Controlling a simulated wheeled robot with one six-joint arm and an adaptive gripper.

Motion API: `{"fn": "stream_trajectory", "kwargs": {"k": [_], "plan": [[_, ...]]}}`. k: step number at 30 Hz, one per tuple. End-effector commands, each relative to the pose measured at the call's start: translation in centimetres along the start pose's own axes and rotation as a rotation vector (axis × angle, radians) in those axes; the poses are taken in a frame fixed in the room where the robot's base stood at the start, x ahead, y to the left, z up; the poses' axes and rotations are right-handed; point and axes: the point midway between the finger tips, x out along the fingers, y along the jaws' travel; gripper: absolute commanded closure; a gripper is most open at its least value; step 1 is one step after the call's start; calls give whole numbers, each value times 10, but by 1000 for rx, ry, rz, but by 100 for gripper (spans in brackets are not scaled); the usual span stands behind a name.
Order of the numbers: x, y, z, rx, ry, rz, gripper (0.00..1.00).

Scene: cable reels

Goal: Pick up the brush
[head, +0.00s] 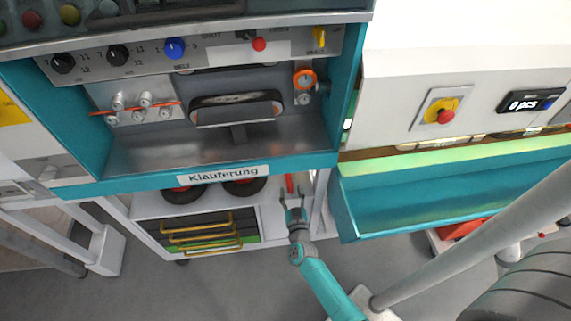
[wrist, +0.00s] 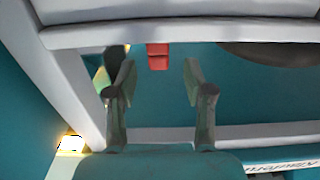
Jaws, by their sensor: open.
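My gripper (head: 292,196) is open and empty, held low in front of the white cart under the teal machine. In the wrist view its two fingers (wrist: 159,78) stand apart. A small red piece (wrist: 158,56) shows between and beyond the fingertips, against a teal surface and below a pale bar. A red upright piece (head: 289,183) also shows just beyond my gripper in the head view. It may be the brush's handle, but I cannot tell; no bristles are visible. No contact between fingers and the red piece shows.
The teal machine edge with its label (head: 223,174) overhangs the cart (head: 150,208). The cart carries dark wheels (head: 244,186) and drawers with yellow handles (head: 205,237). A teal trough (head: 450,195) stands at the right. The grey floor (head: 230,285) in front is clear.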

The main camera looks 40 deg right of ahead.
Motion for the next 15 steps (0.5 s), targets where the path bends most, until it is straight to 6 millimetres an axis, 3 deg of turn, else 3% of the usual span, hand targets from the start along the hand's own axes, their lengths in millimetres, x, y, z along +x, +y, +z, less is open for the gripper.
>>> {"fn": "stream_trajectory", "kwargs": {"k": [10, 15], "plan": [[29, 0, 0, 0, 0, 0, 48], [54, 2, -2, 0, 0, 0, 48]]}}
